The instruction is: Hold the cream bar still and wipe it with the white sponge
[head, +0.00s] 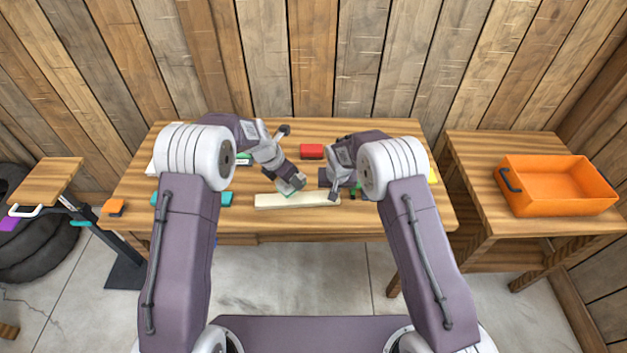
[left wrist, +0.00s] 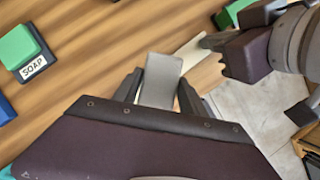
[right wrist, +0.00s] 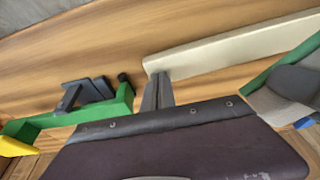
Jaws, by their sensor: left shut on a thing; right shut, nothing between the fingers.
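The cream bar (head: 270,201) lies along the table's front part. It also shows in the right wrist view (right wrist: 235,47) and partly in the left wrist view (left wrist: 193,49). My left gripper (head: 291,186) is shut on a pale grey-white block (left wrist: 161,80), seemingly the white sponge. A green edge (right wrist: 284,66) shows at it in the right wrist view. It is at the bar's middle; whether it touches the bar is unclear. My right gripper (right wrist: 158,95) is shut and empty, its fingertips at the bar's right end. Contact there is hard to tell.
A green clamp-like tool (right wrist: 110,108) lies beside my right gripper. A green block (left wrist: 18,46) on a dark base marked SOAP lies at the left. A red block (head: 312,151) is behind the bar. An orange crate (head: 558,208) stands on the right-hand table.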

